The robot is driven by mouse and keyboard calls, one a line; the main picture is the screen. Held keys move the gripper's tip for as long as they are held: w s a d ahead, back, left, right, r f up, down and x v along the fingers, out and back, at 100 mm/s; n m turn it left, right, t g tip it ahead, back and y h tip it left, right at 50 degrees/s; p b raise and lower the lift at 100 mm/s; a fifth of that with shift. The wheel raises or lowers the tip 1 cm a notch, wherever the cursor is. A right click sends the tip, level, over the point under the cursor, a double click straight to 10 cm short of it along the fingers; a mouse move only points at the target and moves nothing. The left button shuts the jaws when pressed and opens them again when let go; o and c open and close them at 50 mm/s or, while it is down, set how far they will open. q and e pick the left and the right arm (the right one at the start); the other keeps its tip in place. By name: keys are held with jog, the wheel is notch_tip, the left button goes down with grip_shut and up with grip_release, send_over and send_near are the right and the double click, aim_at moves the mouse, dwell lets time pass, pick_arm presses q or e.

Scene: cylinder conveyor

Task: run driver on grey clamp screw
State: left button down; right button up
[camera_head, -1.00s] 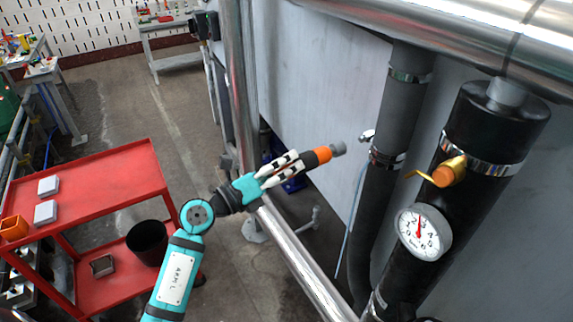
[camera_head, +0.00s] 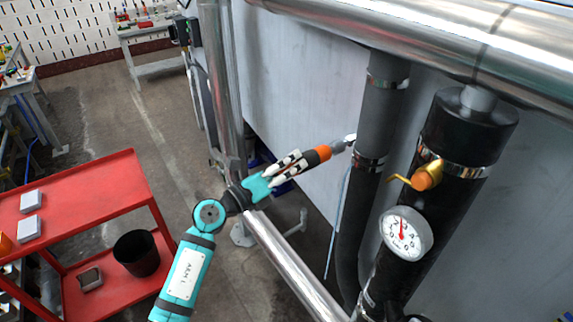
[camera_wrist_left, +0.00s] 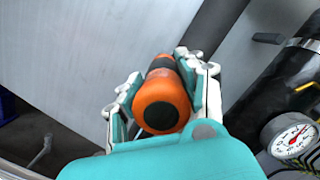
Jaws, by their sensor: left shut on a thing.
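My left gripper (camera_head: 289,168) is shut on an orange and black driver (camera_head: 323,153). In the left wrist view the driver (camera_wrist_left: 161,98) lies between the fingers, its orange end toward the camera. The driver's grey tip points right, at the clamp screw (camera_head: 351,139) on the grey pipe's clamp. Tip and screw look close or touching in the head view; I cannot tell whether they are engaged. The clamp (camera_head: 369,160) is a metal band around the grey pipe (camera_head: 379,115). In the wrist view the driver's tip is hidden behind its handle. My right gripper is not in view.
A black pipe with a gauge (camera_head: 405,233) and an orange-capped brass valve (camera_head: 424,180) stands right of the grey pipe. A metal rail (camera_head: 293,264) runs below my left gripper. A red cart (camera_head: 88,205) with a black bin (camera_head: 137,252) stands at left.

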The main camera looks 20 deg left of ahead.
pick_arm(q)
jog(key=shift+r+p, duration=0.2)
jog(key=shift+p, duration=0.25)
dwell(1.0)
jog(key=shift+w+d, duration=0.4)
jog(key=shift+w, duration=0.1)
dwell(0.7)
jog(key=shift+w+d+p, duration=0.15)
jog(key=shift+p, duration=0.2)
dwell(0.7)
jog(key=shift+r+p, duration=0.1)
jog(key=shift+p, duration=0.2)
dwell(0.6)
dwell(0.3)
jog(key=shift+v, duration=1.6)
jog(key=shift+w+a, duration=0.1)
jog(key=shift+a, duration=0.1)
